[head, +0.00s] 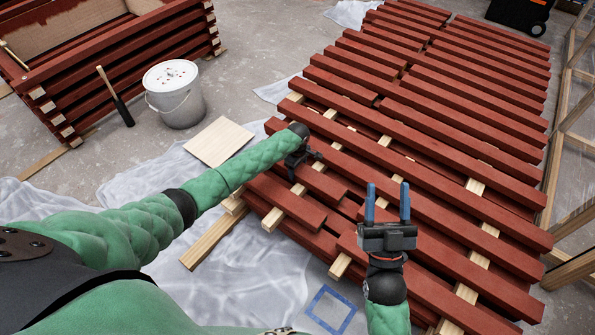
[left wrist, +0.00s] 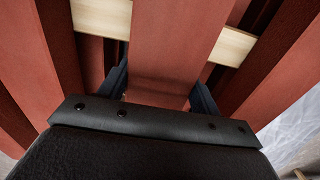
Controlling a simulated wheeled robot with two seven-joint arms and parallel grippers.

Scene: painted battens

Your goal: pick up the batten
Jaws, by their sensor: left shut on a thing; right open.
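Red painted battens lie in rows across pale wooden spacers in the head view. My left gripper (head: 303,167) is over the near left part of the stack, shut on a red batten (head: 325,187). In the left wrist view that batten (left wrist: 168,45) runs between the two dark fingers of my left gripper (left wrist: 160,90), one on each side. Pale spacer wood shows on both sides of it. I cannot tell whether it is clear of the spacers. My right gripper (head: 388,198), with blue fingers, is open and empty above the near battens.
A white lidded bucket (head: 174,95) and a pale square board (head: 219,141) stand left of the stack. A brush (head: 115,96) leans by a red slatted crate (head: 110,75). A blue tape square (head: 331,309) lies on plastic sheeting. A wooden frame (head: 572,130) borders the right side.

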